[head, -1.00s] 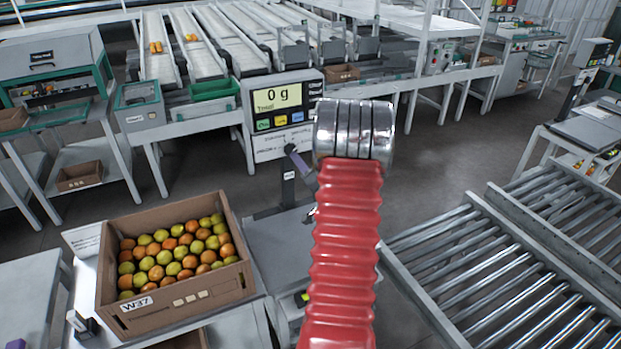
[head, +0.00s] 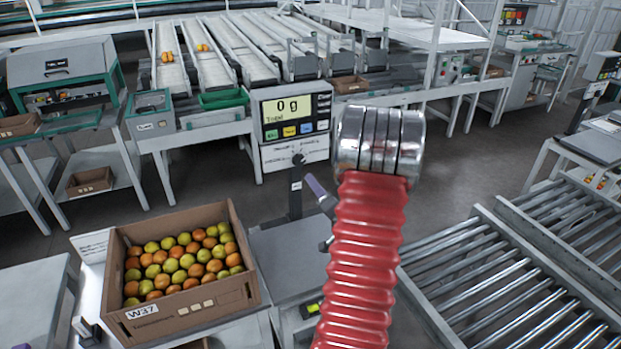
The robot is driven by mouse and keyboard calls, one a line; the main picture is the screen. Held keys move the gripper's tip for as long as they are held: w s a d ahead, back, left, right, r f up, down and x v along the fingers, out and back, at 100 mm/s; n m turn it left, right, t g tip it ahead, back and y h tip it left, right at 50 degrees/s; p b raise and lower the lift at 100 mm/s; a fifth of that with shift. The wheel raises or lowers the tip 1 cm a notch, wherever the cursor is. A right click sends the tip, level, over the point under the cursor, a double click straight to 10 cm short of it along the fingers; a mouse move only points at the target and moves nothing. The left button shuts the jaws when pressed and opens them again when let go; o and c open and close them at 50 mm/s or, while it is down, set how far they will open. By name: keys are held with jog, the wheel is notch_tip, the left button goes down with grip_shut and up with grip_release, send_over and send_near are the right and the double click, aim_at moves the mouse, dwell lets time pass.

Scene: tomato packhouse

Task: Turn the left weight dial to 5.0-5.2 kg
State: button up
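The weight dial (head: 298,158) is a small dark knob on a white panel (head: 281,155) under the scale's display (head: 283,104). The display reads 0 g. The markings around the knob are too small to read. Only one such dial shows clearly. My gripper (head: 319,194) is mostly hidden behind my red ribbed arm. One purple-grey finger sticks out on the arm's left side, below and right of the dial in the picture, with a visible gap to the knob. The other finger is not clearly seen, so its opening cannot be told.
A cardboard crate of tomatoes (head: 190,305), marked W37, stands at the front left beside the scale's grey platform (head: 284,262). Roller conveyors (head: 510,285) fill the right. Sorting lanes (head: 215,55) and a green tray (head: 224,99) lie behind. Grey floor is open between.

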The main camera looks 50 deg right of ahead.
aim_at(300, 163)
jog(key=n, duration=1.1)
jog(key=shift+d+n, duration=0.1)
jog(key=shift+n, duration=0.2)
jog(key=x, duration=1.4)
jog(key=shift+r, duration=0.1)
jog(key=shift+c, duration=0.4)
jog(key=c, duration=1)
